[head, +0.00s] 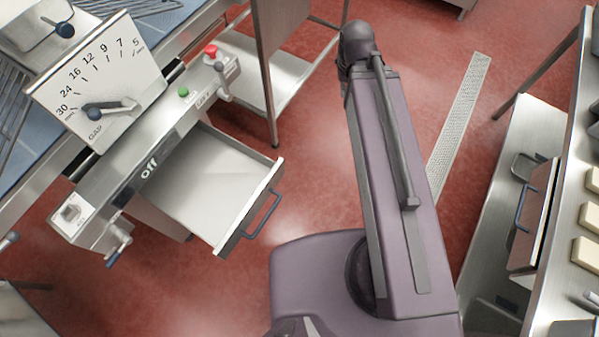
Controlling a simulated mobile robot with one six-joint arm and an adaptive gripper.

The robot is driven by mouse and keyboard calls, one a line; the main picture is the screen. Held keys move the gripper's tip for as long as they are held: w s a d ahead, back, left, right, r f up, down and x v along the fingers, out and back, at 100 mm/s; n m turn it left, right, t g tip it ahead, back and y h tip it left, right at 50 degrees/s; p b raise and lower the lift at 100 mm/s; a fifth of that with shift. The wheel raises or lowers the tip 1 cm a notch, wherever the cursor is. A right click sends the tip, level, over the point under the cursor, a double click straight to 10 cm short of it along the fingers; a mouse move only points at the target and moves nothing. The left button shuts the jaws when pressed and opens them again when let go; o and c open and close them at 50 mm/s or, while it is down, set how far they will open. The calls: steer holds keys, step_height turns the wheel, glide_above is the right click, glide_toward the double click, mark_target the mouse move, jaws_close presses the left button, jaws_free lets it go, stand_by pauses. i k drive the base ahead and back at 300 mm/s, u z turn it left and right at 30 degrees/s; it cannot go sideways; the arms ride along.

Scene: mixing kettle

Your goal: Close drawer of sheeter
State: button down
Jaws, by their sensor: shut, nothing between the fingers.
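The sheeter (150,150) stands at the left, with a gap dial, a lever, a green and a red button, and the word "off" on its front. Its drawer (205,180) is pulled out towards the lower right and looks empty, with a pale inside. The drawer's dark bar handle (262,214) is on its front panel, and nothing touches it. My purple arm rises to the right of the drawer, apart from it. My gripper does not show in this view.
Red floor (310,200) is open between the drawer and my arm. A steel table leg (267,85) and low shelf (265,75) stand behind the drawer. A steel counter (560,230) with pale blocks runs along the right. A floor drain (460,120) lies behind my arm.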

mark_target(215, 185)
steer(key=z, duration=0.5)
steer(key=k, duration=1.05)
steer(key=u, duration=2.15)
